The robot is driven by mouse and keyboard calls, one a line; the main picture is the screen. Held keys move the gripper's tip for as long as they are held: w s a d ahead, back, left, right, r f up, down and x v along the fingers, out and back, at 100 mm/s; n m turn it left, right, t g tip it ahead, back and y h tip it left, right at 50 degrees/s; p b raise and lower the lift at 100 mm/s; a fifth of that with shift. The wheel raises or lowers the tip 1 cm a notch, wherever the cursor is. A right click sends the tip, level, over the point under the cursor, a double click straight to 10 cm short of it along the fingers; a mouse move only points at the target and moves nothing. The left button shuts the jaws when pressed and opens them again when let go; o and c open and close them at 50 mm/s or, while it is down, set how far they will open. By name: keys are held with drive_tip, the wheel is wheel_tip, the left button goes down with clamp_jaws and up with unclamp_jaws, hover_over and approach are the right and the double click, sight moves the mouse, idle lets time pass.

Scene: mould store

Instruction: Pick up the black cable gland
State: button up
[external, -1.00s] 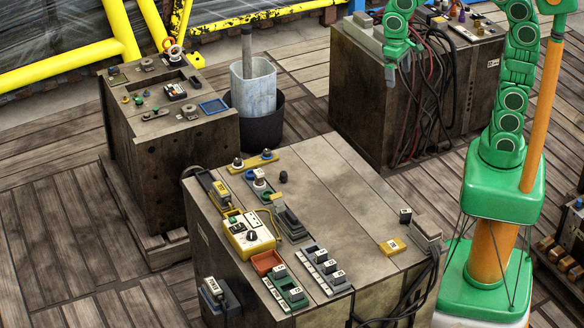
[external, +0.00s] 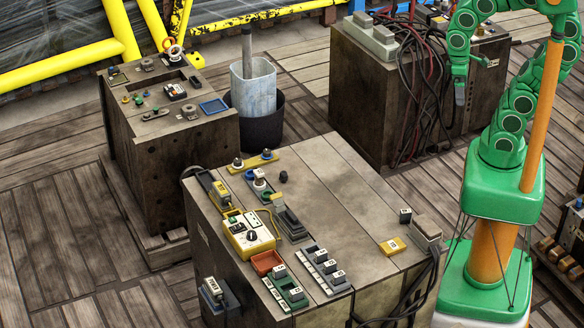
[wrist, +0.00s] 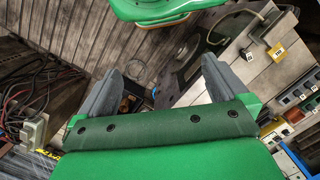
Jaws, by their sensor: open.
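A small black upright piece, which looks like the black cable gland (external: 283,176), stands on the top of the near crate (external: 335,185) in the external view. Bare surface lies to its right. I cannot make it out in the wrist view. My gripper (external: 460,97) hangs in the air in front of the back right crate, well above and to the right of the gland. In the wrist view my gripper (wrist: 157,88) has its two grey fingers wide apart with nothing held between them.
On the near crate, a yellow control box (external: 248,237), an orange tray (external: 266,262) and terminal blocks crowd the left and front. A yellow block (external: 393,245) lies at the right. Cables (external: 425,90) hang down the back right crate (external: 365,95).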

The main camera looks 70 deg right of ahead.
drive_tip(key=shift+s, duration=0.1)
drive_tip(key=c, duration=0.8)
drive_tip(key=w+a+f+m+g+y, duration=0.1)
drive_tip(key=w+a+m+y, duration=0.2)
drive_tip(key=w+a+y, duration=0.85)
drive_tip(key=m+t, duration=1)
drive_tip(key=m, duration=1.1)
hover_over(280, 184)
drive_tip(key=s+d, duration=0.3)
drive_tip(key=d, duration=0.3)
wheel_tip(280, 184, down, 29)
drive_tip(key=shift+s+r, duration=0.15)
drive_tip(key=shift+s+x, duration=0.2)
drive_tip(key=shift+x, duration=3.6)
